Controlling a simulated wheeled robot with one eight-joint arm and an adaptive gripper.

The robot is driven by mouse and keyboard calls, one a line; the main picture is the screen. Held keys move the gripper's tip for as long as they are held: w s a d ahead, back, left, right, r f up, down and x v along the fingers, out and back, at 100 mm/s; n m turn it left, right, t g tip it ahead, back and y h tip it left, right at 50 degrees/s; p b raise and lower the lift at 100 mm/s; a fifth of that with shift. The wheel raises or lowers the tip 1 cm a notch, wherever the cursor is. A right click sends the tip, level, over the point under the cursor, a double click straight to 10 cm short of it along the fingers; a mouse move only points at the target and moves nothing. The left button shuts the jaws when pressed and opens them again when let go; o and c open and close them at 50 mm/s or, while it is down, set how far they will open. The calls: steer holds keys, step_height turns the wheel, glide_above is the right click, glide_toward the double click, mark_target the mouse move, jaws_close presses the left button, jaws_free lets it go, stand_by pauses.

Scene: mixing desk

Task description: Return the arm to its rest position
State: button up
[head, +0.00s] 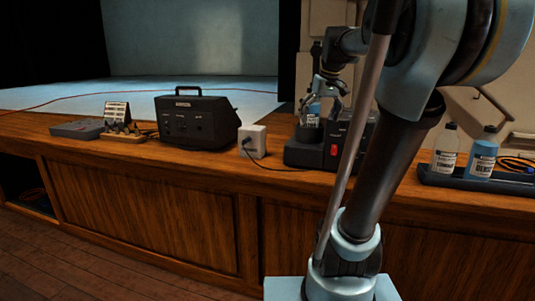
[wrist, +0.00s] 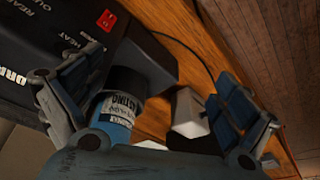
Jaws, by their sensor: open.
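My gripper (head: 328,92) hangs over the back of the desk, fingers pointing down, at a black heater device (head: 305,152) with a red switch. In the wrist view my gripper (wrist: 155,100) has its two fingers wide apart. A labelled bottle with blue contents (head: 311,112) stands on the device, just below and beside the fingers. In the wrist view this bottle (wrist: 117,120) shows between the fingers, nearer the left one. I cannot tell whether a finger touches it. My arm rises at the right and hides part of the device.
A white box (head: 252,141) with a cable stands left of the device. Further left are a black case (head: 197,121), a wooden rack (head: 123,135) and a grey box (head: 77,129). At right, a clear bottle (head: 445,152) and a blue bottle (head: 482,153) stand on a dark tray (head: 470,183).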

steer(key=s+f+m, duration=0.1)
steer(key=s+f, duration=1)
steer(key=f, duration=0.3)
steer(key=s+f+m+g+h, duration=0.1)
steer(key=s+f+m, duration=0.1)
steer(key=s+f, duration=1)
steer(key=shift+f, duration=0.95)
steer(key=shift+d, duration=0.1)
steer(key=shift+w+f, duration=0.2)
steer(key=shift+w, duration=0.3)
